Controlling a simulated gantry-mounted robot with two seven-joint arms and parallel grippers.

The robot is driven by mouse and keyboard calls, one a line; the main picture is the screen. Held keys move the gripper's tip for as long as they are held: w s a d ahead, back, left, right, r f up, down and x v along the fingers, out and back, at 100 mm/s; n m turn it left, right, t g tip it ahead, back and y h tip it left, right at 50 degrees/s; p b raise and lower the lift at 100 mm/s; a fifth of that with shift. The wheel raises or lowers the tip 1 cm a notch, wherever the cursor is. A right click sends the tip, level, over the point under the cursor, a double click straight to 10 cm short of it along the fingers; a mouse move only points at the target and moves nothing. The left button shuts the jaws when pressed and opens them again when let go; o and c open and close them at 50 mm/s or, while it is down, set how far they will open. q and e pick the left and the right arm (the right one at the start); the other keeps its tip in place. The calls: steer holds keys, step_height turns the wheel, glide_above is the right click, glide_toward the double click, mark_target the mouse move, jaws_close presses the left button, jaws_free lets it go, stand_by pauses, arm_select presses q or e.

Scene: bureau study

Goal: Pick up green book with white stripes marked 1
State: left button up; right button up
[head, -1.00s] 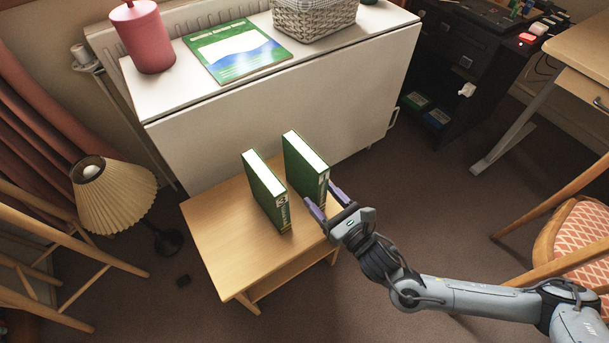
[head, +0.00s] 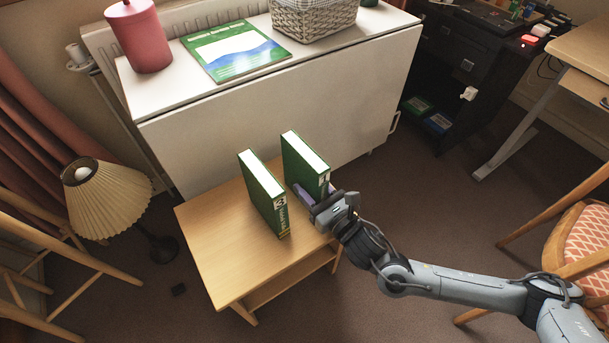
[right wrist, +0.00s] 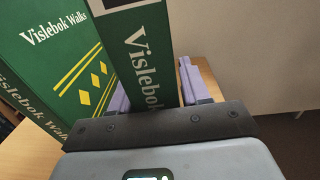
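Two green books stand upright on a small wooden table (head: 222,243). The right one (head: 305,165) has white page edges on top and a small white label low on its spine, which seems to read 1. The left one (head: 263,195) is labelled 3. My right gripper (head: 319,194) is low at the right book's spine, its purple fingers on either side of it. In the right wrist view, the spine (right wrist: 145,50) reads "Vislebok" and stands between the fingers, which look open; contact is unclear. The left book's cover (right wrist: 50,50) is beside it. My left gripper is not in view.
A white cabinet (head: 270,120) stands behind the table, with a red canister (head: 146,38), a flat green book (head: 235,50) and a basket (head: 312,15) on top. A lamp (head: 108,198) stands left and a patterned chair (head: 582,240) right. The table's front left is clear.

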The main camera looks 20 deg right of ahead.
jaws_close()
steer(key=shift+r, duration=0.15)
